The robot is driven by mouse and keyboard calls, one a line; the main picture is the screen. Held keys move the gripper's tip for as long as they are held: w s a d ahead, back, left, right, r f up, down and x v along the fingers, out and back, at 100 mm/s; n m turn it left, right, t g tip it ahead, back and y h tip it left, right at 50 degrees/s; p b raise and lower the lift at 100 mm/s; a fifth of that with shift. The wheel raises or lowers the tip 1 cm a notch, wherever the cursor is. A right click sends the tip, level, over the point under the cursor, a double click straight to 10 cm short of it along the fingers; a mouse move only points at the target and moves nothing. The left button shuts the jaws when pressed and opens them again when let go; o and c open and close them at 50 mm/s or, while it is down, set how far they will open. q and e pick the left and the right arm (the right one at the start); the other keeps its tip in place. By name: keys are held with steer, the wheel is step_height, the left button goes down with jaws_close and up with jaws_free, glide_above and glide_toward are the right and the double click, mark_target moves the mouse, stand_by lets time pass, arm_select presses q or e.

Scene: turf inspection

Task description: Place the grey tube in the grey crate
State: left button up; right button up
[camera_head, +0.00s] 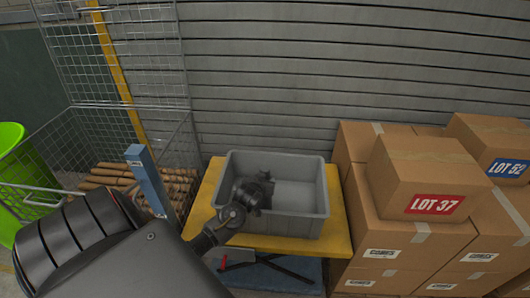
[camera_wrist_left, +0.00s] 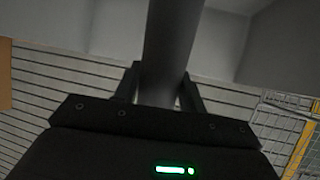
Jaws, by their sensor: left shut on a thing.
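The grey crate (camera_head: 310,225) stands upright on a yellow-topped table, and its visible floor on the right side is bare. My left arm reaches in from the lower left, and my left gripper (camera_head: 258,188) is over the left part of the crate, hiding part of its inside. In the left wrist view the gripper (camera_wrist_left: 160,88) is shut on the grey tube (camera_wrist_left: 168,45), which runs up between the two fingers. In the head view I cannot clearly tell the tube from the dark gripper. Whether the tube touches the crate is not clear. My right gripper is not in view.
The yellow table (camera_head: 335,210) shows a narrow rim around the crate. Cardboard boxes (camera_head: 420,185) are stacked close on the right. A wire cage (camera_head: 100,125) with brown rolls (camera_head: 140,178) and a green bin (camera_head: 12,160) stand left. A slatted wall (camera_head: 320,70) is behind.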

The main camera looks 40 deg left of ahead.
arm_select(q)
steer(key=shift+f, duration=0.4)
steer(key=o, duration=1.2)
steer(key=shift+o, duration=0.2)
steer(key=v, duration=1.2)
